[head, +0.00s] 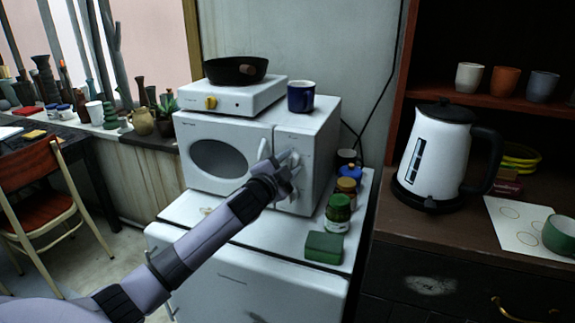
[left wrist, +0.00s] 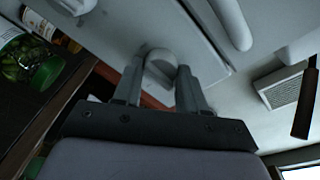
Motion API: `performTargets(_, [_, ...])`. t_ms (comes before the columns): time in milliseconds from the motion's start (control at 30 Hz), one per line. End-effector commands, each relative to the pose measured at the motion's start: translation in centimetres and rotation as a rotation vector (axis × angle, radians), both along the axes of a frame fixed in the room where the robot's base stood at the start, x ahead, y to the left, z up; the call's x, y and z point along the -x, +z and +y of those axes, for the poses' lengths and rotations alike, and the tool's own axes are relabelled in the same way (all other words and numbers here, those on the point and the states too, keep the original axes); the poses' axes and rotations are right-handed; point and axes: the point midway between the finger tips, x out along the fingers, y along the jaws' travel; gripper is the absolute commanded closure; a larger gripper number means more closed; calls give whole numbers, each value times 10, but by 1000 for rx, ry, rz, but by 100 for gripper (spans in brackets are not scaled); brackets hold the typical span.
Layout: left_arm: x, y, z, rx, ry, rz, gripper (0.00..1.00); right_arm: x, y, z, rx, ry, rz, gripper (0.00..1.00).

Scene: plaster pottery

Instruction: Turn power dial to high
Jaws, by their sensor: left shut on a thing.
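The white microwave (head: 212,133) stands on a white cabinet, with its control panel on the right of its front. My left gripper (head: 291,168) reaches up to this panel from the lower left. In the left wrist view, a pale round dial (left wrist: 160,66) sits between the two fingers of my left gripper (left wrist: 160,76), which are shut on it. A second pale knob (left wrist: 76,4) shows at the top edge of that view, apart from the fingers. The fingers cover much of the panel in the head view, and I cannot read the dial's setting. My right gripper is not in view.
A hot plate (head: 262,97) with a black pan (head: 236,70) and a blue mug (head: 301,97) stand on the microwave. Several jars, including a green-lidded one (head: 338,212), and a green block (head: 324,248) stand close right of my gripper. A kettle (head: 434,150) is farther right.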

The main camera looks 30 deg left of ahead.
Motion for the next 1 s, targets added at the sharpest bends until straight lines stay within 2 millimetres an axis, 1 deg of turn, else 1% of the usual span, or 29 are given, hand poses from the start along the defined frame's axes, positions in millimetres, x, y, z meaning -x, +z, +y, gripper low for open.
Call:
performTargets(33, [-1,4,1,-8,2,-4,89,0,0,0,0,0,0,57])
performTargets(533, [-1,4,2,-26,2,-2,89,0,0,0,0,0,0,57])
performTargets(567, [-1,4,2,-26,3,-1,49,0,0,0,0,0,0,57])
performTargets(600, [-1,4,2,-25,3,-1,36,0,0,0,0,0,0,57])
performTargets(633, [0,4,1,-25,2,0,34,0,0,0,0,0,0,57])
performTargets(900, [0,2,1,-23,1,2,34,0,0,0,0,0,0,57])
performTargets(1000, [3,1,0,-23,1,3,34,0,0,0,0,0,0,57])
